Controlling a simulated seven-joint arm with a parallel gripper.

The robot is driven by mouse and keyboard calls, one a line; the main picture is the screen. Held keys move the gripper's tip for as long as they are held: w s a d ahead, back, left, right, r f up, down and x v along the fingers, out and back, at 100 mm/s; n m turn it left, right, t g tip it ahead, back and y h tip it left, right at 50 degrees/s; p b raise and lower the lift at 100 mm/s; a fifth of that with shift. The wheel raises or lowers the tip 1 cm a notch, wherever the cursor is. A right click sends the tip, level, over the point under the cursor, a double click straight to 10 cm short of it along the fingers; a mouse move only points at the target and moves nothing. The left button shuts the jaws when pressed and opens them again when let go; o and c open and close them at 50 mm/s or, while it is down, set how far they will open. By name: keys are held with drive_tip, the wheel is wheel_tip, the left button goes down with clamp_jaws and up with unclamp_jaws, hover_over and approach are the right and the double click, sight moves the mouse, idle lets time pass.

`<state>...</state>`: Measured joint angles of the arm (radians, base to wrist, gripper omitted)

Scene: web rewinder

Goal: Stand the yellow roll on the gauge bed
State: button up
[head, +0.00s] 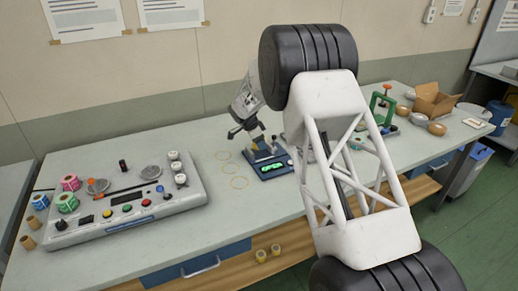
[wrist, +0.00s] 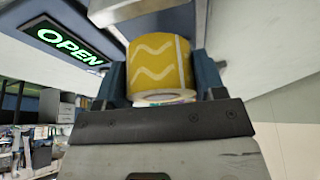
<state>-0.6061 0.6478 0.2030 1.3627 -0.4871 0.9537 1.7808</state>
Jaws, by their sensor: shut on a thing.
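The yellow roll (wrist: 160,62), with pale wavy lines, is between the two blue fingers of my gripper (wrist: 162,75) in the wrist view. Its pale ring-shaped end faces the camera. In the head view my gripper (head: 262,146) is low over the dark blue gauge (head: 287,172), and only a little of the yellow roll shows. The gauge has a lit green display, which reads OPEN in the wrist view (wrist: 65,38). Whether the roll touches the gauge bed is hidden by my gripper and arm.
A grey control console (head: 125,205) with buttons and knobs stands at the left, with pink, green and blue rolls around it. Thin yellow rings are on the table left of the gauge.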

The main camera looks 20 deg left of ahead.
drive_tip(key=shift+f, duration=0.1)
drive_tip(key=shift+f, duration=1.65)
drive_tip(key=shift+f, duration=0.15)
drive_tip(key=o, duration=1)
drive_tip(key=shift+o, duration=0.2)
drive_tip(key=v, duration=1.2)
drive_tip(key=shift+d, duration=0.1)
